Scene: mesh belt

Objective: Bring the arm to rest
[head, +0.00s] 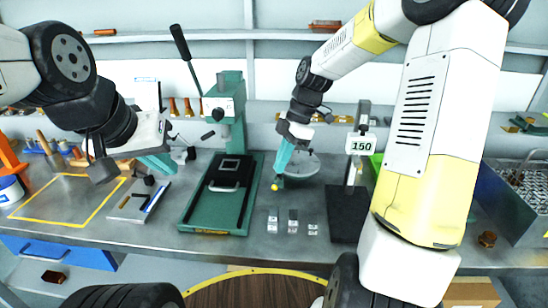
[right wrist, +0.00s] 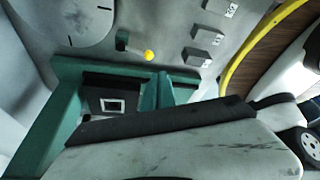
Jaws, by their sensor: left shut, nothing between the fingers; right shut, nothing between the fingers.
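My left gripper (head: 158,164) has teal fingers and hangs above the left part of the bench, near the flat grey plate. It is shut with nothing between the fingers. My right gripper (head: 283,158) has teal fingers pointing down, over the bench just right of the green press. It is shut and empty. A small yellow knob (head: 275,187) shows close to its fingertips in the head view; in the right wrist view the yellow knob (right wrist: 149,55) sits at the end of a short dark handle. Whether the fingers touch it I cannot tell.
The green press (head: 221,185) stands on the grey bench, its lever raised. Several small labelled blocks (head: 292,221) lie near the front edge. A grey bin (head: 517,217) stands far right.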

